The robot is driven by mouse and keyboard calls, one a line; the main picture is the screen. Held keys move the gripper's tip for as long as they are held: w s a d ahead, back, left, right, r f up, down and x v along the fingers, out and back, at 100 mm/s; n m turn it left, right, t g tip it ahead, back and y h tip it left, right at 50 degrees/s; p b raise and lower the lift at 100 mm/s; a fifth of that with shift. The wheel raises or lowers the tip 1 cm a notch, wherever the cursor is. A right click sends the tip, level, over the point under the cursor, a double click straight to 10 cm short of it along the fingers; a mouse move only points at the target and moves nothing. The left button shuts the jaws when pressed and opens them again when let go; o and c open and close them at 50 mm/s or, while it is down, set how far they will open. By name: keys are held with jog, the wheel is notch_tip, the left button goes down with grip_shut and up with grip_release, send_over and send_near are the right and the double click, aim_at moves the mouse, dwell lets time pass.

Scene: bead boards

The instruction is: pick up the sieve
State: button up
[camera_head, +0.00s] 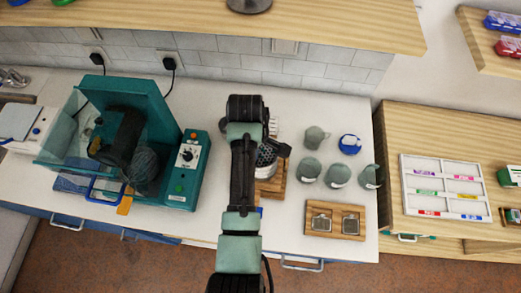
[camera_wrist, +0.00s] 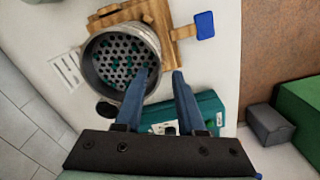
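The sieve (camera_wrist: 101,73) is a round metal ring with a perforated bottom, and greenish spots show through its holes. It rests on or beside a wooden stand (camera_wrist: 183,32); the exact contact is hidden. In the head view the sieve (camera_head: 265,155) is partly covered by my arm. My gripper (camera_wrist: 162,72) is open with two blue fingers. In the wrist view the left finger overlaps the sieve's near right wall and the right finger is outside it, with a gap between them. I cannot tell whether either finger touches the sieve.
A teal machine with a clear bin (camera_head: 185,160) stands left on the white counter (camera_head: 215,110). Several grey-green jugs (camera_head: 338,176), a blue-rimmed cup (camera_head: 349,144) and a wooden tray (camera_head: 335,232) stand right. A wooden shelf (camera_head: 170,14) overhangs the back.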

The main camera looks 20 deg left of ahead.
jog(key=shift+f, duration=0.7)
grip_shut()
dwell(0.9)
